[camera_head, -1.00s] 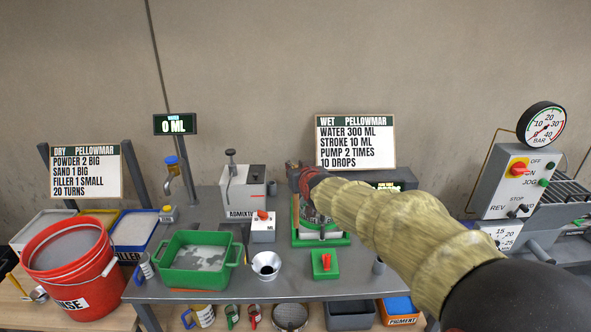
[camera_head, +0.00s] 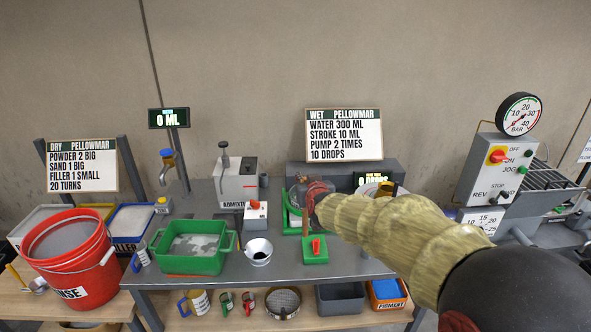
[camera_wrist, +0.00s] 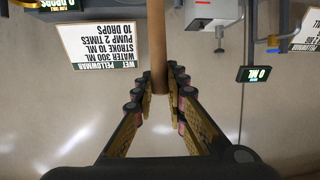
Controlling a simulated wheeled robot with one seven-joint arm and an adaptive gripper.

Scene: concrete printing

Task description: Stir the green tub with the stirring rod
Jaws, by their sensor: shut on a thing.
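The green tub (camera_head: 157,246) stands on the grey bench left of centre, with patchy grey and white material inside. My gripper (camera_wrist: 160,88) is shut on the stirring rod (camera_wrist: 157,40), a plain brown rod that runs out from between the fingers in the wrist view. In the head view my gripper (camera_head: 314,192) is over the bench to the right of the tub, mostly hidden by my sleeved forearm. The brown rod (camera_head: 307,222) points down below it, apart from the tub.
A metal funnel (camera_head: 259,251) and the grey admixture dispenser (camera_head: 236,183) stand between the tub and my gripper. A green block with a red switch (camera_head: 315,250) is just below the rod. A red rinse bucket (camera_head: 70,263) is left of the tub.

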